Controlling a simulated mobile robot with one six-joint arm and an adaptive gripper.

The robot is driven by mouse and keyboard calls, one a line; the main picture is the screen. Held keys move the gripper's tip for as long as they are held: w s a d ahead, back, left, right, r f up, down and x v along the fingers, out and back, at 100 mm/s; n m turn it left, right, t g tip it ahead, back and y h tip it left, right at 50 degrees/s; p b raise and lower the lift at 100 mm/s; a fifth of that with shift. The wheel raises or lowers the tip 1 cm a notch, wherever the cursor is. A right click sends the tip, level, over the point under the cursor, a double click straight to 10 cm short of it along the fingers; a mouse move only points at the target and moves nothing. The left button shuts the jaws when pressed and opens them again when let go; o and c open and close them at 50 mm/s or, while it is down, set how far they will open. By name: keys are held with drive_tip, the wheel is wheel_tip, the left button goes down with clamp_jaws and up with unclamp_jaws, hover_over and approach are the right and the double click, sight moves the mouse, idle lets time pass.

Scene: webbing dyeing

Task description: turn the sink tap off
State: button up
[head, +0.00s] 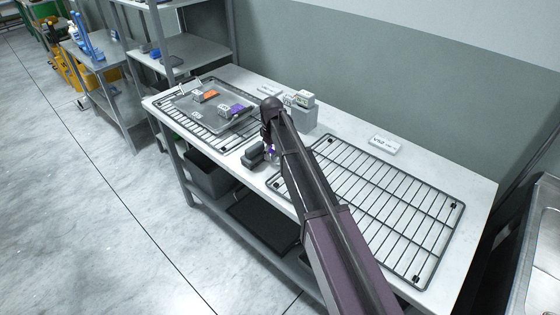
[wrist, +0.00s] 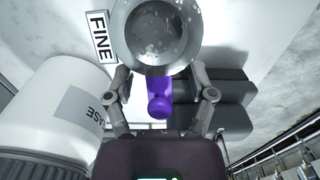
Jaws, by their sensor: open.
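No tap is visible in either view. A metal sink (head: 547,235) shows only in part at the right edge of the head view. My gripper (wrist: 162,95) is open over the white table, with its two fingers apart. Between the fingers shows the purple handle (wrist: 158,97) of a round metal scoop or pan (wrist: 155,35); I cannot tell whether they touch. In the head view my arm hides most of my gripper and what is below it. My gripper is far from the sink, on the other side of a wire rack.
The white table (head: 475,190) carries a wire rack (head: 385,205), a metal tray (head: 205,115) with small blocks, and a grey box (head: 303,117). In the wrist view a white tub (wrist: 55,110) stands left of my gripper and a dark grey block (wrist: 228,105) right.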

sight(272, 152)
clamp_jaws()
drive_tip(key=shift+r, duration=0.2)
idle(0.4)
wheel_tip(272, 152, up, 10)
drive_tip(key=p, duration=1)
drive_tip(key=shift+f, duration=0.15)
drive_tip(key=shift+s+f, duration=0.1)
drive_tip(key=shift+s, duration=0.05)
idle(0.4)
